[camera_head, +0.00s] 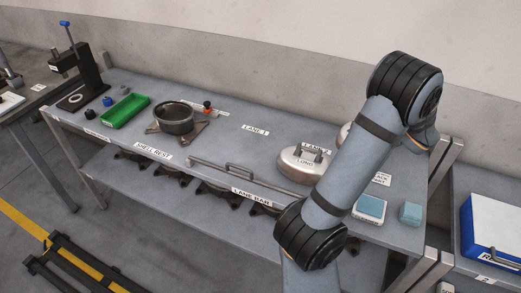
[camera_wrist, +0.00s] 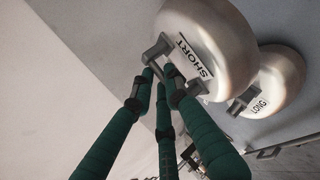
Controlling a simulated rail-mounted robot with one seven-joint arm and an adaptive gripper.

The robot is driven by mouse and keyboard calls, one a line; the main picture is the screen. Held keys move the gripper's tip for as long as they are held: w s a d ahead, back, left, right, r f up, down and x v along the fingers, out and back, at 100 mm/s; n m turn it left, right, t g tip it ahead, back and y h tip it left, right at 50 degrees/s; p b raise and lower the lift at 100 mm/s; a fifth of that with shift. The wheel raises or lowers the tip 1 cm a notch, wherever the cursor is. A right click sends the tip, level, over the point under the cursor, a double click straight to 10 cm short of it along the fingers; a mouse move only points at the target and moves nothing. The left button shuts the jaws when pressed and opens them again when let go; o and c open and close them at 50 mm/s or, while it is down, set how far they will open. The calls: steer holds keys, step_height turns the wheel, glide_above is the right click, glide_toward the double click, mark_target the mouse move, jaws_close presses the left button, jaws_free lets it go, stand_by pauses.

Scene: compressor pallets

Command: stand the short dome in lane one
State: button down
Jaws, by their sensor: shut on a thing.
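The short dome (camera_wrist: 222,35) is a pale metal dome marked SHORT, large in the wrist view. My gripper (camera_wrist: 165,65), with green fingers, is shut on its grey bar handle. In the head view my arm hides my gripper, and only a pale edge of a dome (camera_head: 344,133) shows behind it. The long dome (camera_head: 304,166), marked LONG, sits at the LANE 2 label; it also shows beside the short dome in the wrist view (camera_wrist: 278,85). The LANE 1 label (camera_head: 255,130) lies on bare bench top. Whether the short dome touches the bench cannot be told.
A lane bar (camera_head: 228,173) runs along the bench's front edge. A dark shell (camera_head: 174,117) sits on a stand at left, near a green tray (camera_head: 126,109) and a black press (camera_head: 85,85). Bench around lane one is clear.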

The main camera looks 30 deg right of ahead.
steer(key=w+a+n+t+y, duration=0.1)
steer(key=w+a+n+y, duration=0.25)
steer(key=w+a, duration=0.7)
steer(key=w+a+n+y, duration=0.35)
steer(key=w+a, duration=0.45)
steer(key=w, duration=0.6)
steer(key=w+a+f+p, duration=0.1)
steer(key=w+a+f, duration=0.3)
steer(key=a+f, duration=0.6)
steer(key=shift+w+a+f, duration=0.15)
steer(key=shift+a+f, duration=0.25)
steer(key=shift+f, duration=0.2)
steer(key=shift+f, duration=0.1)
steer(key=c, duration=1.7)
jaws_free()
steer(key=b+v, duration=0.2)
steer(key=v, duration=1)
steer(key=shift+a+f, duration=0.1)
